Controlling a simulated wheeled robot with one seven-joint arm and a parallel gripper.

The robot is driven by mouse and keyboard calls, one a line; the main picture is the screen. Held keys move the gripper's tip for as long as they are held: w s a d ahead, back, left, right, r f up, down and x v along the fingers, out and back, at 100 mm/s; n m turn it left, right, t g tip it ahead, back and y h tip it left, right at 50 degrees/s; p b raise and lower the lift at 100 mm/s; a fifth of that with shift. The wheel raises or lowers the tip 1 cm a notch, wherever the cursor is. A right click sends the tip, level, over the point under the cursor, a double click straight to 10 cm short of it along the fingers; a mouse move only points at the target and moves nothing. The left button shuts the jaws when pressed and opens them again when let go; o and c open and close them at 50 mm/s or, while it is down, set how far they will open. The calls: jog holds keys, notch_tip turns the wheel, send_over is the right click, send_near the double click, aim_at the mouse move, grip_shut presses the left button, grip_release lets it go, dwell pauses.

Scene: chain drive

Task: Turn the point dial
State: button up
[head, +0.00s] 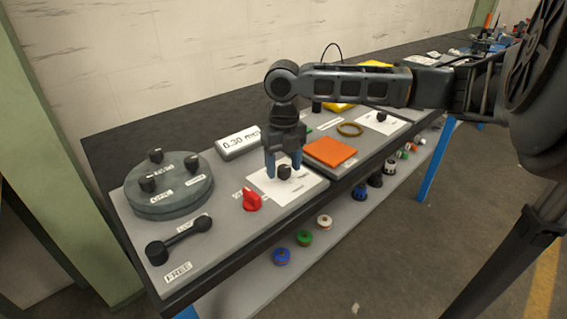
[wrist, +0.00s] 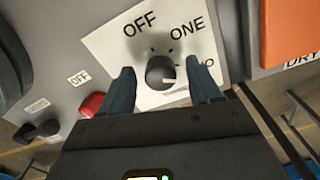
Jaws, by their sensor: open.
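A small black dial (head: 285,172) sits on a white plate (head: 312,184) on the grey bench panel. In the wrist view the dial (wrist: 159,71) has a pale mark pointing right, towards a label partly hidden by a finger, ending in "O". The plate (wrist: 107,42) also reads OFF and ONE; small lettering below the dial is unclear. My gripper (head: 284,168) points down over the plate, open, with its blue fingers on either side of the dial. In the wrist view the gripper (wrist: 161,76) shows gaps beside the dial; contact cannot be told.
A red knob (head: 252,200) is close left of the plate, an orange block (head: 330,152) close right. Further left are a round grey-green disc (head: 170,190) with black knobs and a black lever (head: 180,238). A second dial (head: 381,117) sits on another white plate at the right.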

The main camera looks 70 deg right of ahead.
jog(key=shift+c, duration=0.4)
jog(key=c, duration=1)
jog(key=shift+o, duration=0.2)
jog(key=m+p, duration=0.1)
jog(key=m, duration=0.4)
jog(key=shift+r+p, duration=0.1)
jog(key=shift+p, duration=0.3)
jog(key=m+p, duration=0.1)
jog(key=m, duration=0.5)
jog(key=shift+s+m, duration=0.15)
jog(key=shift+m, duration=0.25)
jog(key=o, duration=1)
